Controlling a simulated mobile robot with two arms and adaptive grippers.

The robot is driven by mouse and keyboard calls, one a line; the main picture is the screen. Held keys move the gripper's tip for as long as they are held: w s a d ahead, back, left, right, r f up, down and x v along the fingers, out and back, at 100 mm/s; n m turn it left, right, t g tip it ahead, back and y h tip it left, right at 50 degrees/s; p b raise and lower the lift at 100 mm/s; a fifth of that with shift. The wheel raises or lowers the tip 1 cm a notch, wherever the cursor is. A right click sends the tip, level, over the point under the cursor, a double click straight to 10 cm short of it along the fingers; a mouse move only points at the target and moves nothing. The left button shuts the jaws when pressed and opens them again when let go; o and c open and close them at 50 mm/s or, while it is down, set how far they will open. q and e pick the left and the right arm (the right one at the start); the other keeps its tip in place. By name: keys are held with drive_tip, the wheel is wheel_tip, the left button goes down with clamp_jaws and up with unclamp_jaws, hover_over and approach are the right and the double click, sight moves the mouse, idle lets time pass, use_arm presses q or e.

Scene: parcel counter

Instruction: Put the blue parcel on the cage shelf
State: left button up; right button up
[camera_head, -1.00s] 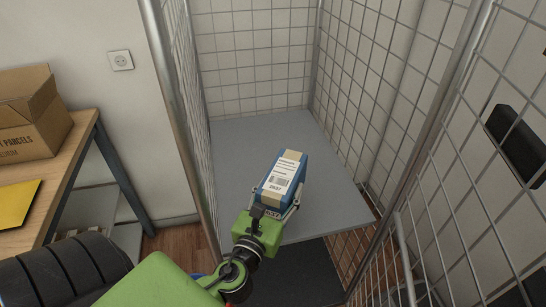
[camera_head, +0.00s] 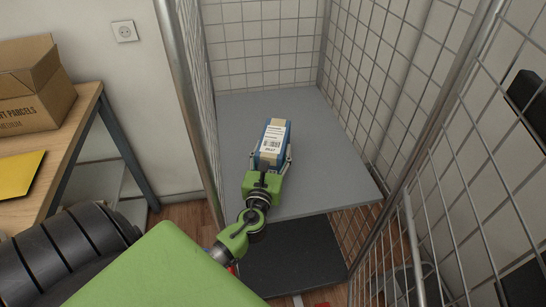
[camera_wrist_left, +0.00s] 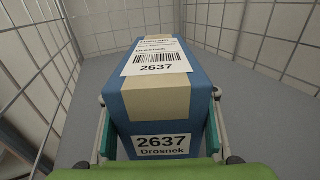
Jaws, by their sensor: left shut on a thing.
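The blue parcel (camera_head: 273,143) has a tan tape band and a white label; the left wrist view shows the number 2637 on it (camera_wrist_left: 198,88). My left gripper (camera_head: 269,165) is shut on its near end, with one finger on each side. The parcel is over the grey cage shelf (camera_head: 325,175), inside the mesh walls. I cannot tell whether its underside touches the shelf. The shelf also shows around the parcel in the left wrist view (camera_wrist_left: 265,110). My right gripper is not in view.
Wire mesh walls (camera_head: 365,80) enclose the shelf at left, back and right. A darker lower floor (camera_head: 295,255) lies below its front edge. At left, a wooden table (camera_head: 72,150) holds a cardboard box (camera_head: 35,95) and a yellow envelope (camera_head: 15,178). The shelf's right part is clear.

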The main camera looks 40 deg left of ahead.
use_arm(q)
drive_tip(key=shift+f, duration=0.5)
drive_tip(key=o, duration=1.4)
drive_tip(key=shift+f, duration=0.2)
drive_tip(key=shift+c, duration=0.2)
drive_tip(key=o, duration=0.3)
drive_tip(key=shift+o, duration=0.2)
